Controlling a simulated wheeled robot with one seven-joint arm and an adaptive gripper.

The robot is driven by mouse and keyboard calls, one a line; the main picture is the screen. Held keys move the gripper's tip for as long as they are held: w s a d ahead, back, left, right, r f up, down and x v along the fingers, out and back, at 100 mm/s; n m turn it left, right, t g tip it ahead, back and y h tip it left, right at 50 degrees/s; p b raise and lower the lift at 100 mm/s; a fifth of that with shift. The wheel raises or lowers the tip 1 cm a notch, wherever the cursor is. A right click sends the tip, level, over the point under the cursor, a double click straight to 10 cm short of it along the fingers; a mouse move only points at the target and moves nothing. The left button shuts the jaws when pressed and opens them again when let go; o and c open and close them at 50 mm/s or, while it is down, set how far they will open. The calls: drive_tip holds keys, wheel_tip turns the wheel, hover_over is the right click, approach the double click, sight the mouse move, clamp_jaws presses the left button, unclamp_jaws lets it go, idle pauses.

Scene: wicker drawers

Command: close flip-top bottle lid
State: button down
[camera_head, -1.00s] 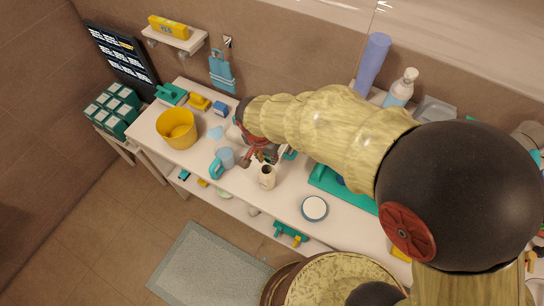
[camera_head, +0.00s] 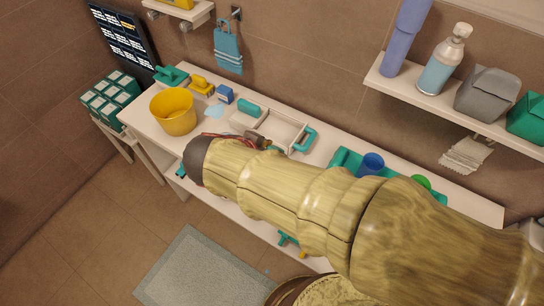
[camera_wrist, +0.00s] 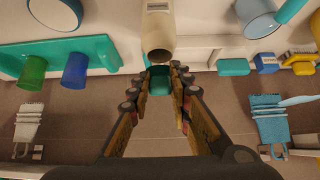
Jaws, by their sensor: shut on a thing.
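The cream flip-top bottle (camera_wrist: 158,22) shows at the top middle of the wrist view, its narrower end towards my gripper. The exact contact and the lid's position are hard to make out. A teal shape (camera_wrist: 160,82) shows between the fingers and seems to lie behind them. In the head view my arm hides the bottle and most of the gripper.
A yellow bucket (camera_head: 173,112) stands at the table's left end. A white tray (camera_head: 280,131) lies behind my arm, and a teal tray (camera_head: 343,160) with a blue cup (camera_head: 371,165) is to its right. A shelf (camera_head: 470,108) overhangs the back right.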

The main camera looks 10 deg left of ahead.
drive_tip(key=shift+s+a+f+t+b, duration=0.1)
drive_tip(key=shift+s+f+t+b, duration=0.35)
drive_tip(key=shift+b, duration=0.8)
drive_tip(key=shift+f+t+h+b, duration=0.2)
drive_tip(key=shift+t+h+b, duration=0.25)
drive_tip(key=shift+b, duration=1.35)
drive_tip(key=c, duration=2)
unclamp_jaws()
drive_tip(key=o, duration=0.4)
drive_tip(key=shift+r, duration=0.2)
drive_tip(key=v, duration=1.2)
